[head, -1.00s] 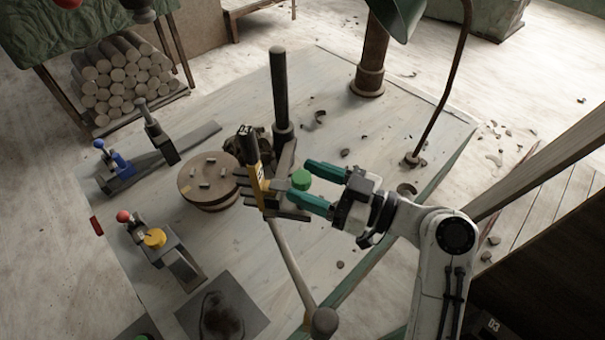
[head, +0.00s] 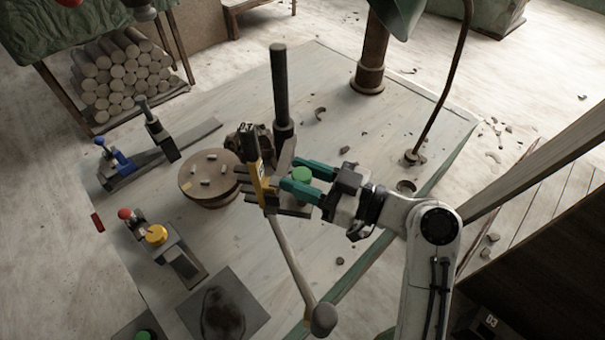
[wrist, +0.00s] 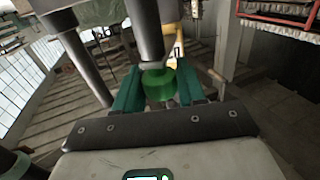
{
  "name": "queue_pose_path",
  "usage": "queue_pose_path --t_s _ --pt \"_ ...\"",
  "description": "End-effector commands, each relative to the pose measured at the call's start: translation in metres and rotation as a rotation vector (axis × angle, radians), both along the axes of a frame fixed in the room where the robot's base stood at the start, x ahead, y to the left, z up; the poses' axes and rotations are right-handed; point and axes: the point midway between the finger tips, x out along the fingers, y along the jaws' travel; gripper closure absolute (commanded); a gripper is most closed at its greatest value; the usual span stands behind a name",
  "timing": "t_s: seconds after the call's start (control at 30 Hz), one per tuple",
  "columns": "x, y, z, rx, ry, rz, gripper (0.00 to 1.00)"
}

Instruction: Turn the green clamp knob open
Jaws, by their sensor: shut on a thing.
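The green clamp knob (head: 302,174) sits on the clamp beside the dark upright post and the yellow-marked bar (head: 258,172). My gripper (head: 298,179) reaches it from the right, with its green fingers on either side of it. In the wrist view the green knob (wrist: 158,84) lies between the two fingers (wrist: 157,90), which are shut on it. The knob's far side and the stem below it are hidden.
A dark post (head: 280,95) rises just behind the clamp. A pale-handled tool (head: 290,262) slants to the front edge. A round wooden turntable (head: 208,180) stands to the left.

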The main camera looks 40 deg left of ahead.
Motion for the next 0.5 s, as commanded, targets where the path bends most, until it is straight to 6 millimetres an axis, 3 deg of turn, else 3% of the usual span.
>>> queue_pose_path --t_s 0.17,0.5 --pt "-0.001 0.0001 -0.0013 -0.002 0.002 -0.029 0.91" --pt "-0.0022 0.0005 -0.0014 -0.004 0.002 -0.303 0.91"
